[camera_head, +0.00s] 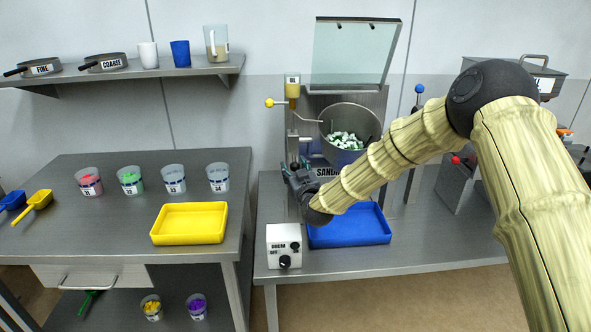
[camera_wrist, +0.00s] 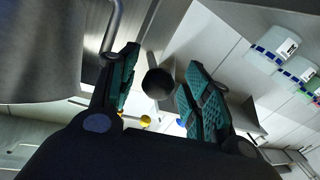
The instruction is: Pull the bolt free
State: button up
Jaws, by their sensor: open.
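My gripper (camera_head: 297,172) is at the left side of the drum machine, just in front of its post. In the wrist view my gripper (camera_wrist: 163,62) is open, with its two teal-padded fingers apart. A black ball knob (camera_wrist: 158,84) on a short grey rod sits between the fingers, with visible gaps on both sides. It looks like the bolt's handle. In the head view I cannot make out the bolt; my gripper and wrist cover that spot. The steel drum (camera_head: 350,115) holds green and white pieces, under a raised clear hood (camera_head: 352,52).
A blue tray (camera_head: 350,238) lies below my wrist, with a white drum control box (camera_head: 284,246) to its left. A yellow tray (camera_head: 188,238) and several cups stand on the left table. A yellow-knobbed lever (camera_head: 269,102) juts out above my gripper.

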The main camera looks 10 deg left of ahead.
jog(key=v, duration=1.2)
